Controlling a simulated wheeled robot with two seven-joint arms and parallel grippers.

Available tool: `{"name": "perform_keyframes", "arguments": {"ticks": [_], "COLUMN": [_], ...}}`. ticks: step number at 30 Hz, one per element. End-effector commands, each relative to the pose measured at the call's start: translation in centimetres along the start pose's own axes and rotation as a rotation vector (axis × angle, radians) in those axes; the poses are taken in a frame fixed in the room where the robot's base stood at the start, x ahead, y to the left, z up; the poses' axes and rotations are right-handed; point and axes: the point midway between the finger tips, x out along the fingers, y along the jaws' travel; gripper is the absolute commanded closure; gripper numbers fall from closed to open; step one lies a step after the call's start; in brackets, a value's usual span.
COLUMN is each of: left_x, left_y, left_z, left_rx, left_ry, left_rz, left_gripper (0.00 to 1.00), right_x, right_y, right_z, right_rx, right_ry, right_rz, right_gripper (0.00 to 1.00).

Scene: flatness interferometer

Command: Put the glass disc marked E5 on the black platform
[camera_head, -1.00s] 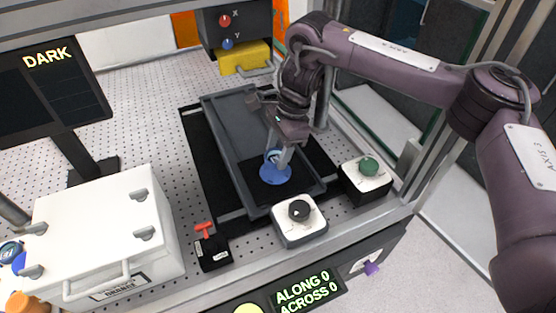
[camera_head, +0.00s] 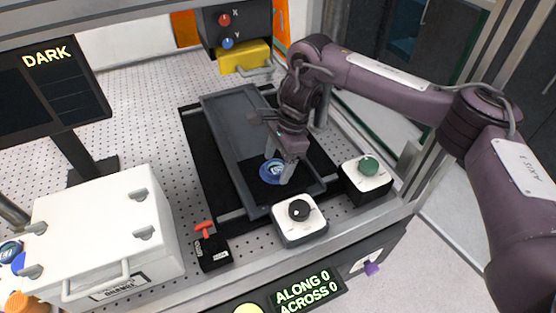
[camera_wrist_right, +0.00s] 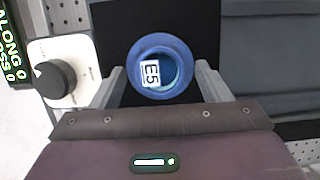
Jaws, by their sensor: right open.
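The glass disc marked E5 (camera_head: 272,170) is a small round piece with a white label, set on a blue round area on the black platform (camera_head: 260,194). In the right wrist view the disc (camera_wrist_right: 166,72) lies flat, label upward, with a wide blue rim around it and the black platform (camera_wrist_right: 199,22) beneath. My right gripper (camera_head: 279,170) is open over the disc. In the wrist view its two fingers stand on either side of the disc, with gaps visible. The exact height of the fingertips cannot be told. My left gripper is not in view.
A white box with a black knob (camera_head: 299,210) stands close in front of the platform, and one with a green knob (camera_head: 368,166) to its right. A grey slide (camera_head: 232,135) runs behind. A white case (camera_head: 105,225) and a red-handled black block (camera_head: 212,250) are at left.

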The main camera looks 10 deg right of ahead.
Motion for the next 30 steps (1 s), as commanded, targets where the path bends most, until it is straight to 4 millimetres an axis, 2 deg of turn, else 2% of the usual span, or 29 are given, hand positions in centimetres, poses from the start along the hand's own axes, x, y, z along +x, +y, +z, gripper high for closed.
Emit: {"name": "perform_keyframes", "arguments": {"ticks": [8, 11, 22, 30], "left_x": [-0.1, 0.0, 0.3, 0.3], "left_y": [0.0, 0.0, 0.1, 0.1], "left_z": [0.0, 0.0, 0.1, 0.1], "left_rx": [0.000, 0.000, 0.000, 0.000], "left_ry": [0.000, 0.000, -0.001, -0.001], "left_rz": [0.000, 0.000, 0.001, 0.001], "left_gripper": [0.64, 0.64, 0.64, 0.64], "right_x": [-0.9, -2.2, -9.3, -12.0], "right_y": [-0.1, -0.1, -0.1, 0.0], "right_z": [0.1, 0.1, 0.1, 0.0], "right_rx": [-0.002, -0.002, -0.001, 0.000], "right_ry": [0.002, 0.003, 0.003, 0.001], "right_rz": [-0.004, -0.006, -0.005, -0.001], "right_gripper": [0.30, 0.30, 0.30, 0.30]}}
